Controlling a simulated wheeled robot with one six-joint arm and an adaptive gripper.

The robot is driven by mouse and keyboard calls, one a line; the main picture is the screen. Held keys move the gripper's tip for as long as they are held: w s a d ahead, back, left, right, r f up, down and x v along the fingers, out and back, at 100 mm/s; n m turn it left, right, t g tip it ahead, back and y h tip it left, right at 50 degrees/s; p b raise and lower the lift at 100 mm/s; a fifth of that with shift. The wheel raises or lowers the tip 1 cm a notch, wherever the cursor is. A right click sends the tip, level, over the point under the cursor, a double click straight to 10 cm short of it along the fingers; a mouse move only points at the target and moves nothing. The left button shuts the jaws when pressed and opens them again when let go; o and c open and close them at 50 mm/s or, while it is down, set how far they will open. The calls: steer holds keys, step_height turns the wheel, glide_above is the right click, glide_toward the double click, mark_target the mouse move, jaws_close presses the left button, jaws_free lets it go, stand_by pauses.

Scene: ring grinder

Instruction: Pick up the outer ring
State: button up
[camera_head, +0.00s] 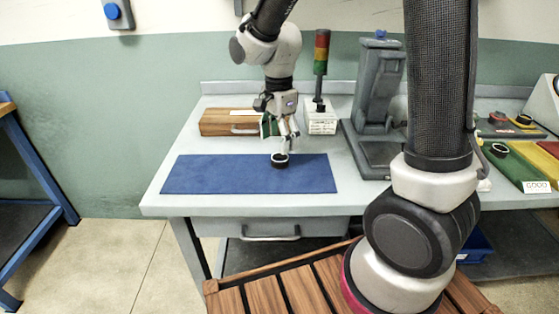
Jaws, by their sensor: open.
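A small dark ring (279,161), which looks like the outer ring, lies on the blue mat (215,176) on the workbench. My gripper (284,146) is open and points down right over the ring. Its fingertips are very close to the ring; I cannot tell whether they touch it or reach around it. The near side of the ring shows, and the fingers partly cover its top.
A wooden box (222,122) and a white box (320,122) stand behind the mat. A signal tower (321,52) and a grey press-like stand (376,95) stand behind to the right. Green and yellow trays (515,168) lie at the far right. The mat's left part is clear.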

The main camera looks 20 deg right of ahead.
mark_target(277, 156)
step_height(277, 156, down, 6)
steer(key=shift+s+r, duration=0.15)
steer(key=shift+r, duration=0.1)
steer(key=c, duration=1.2)
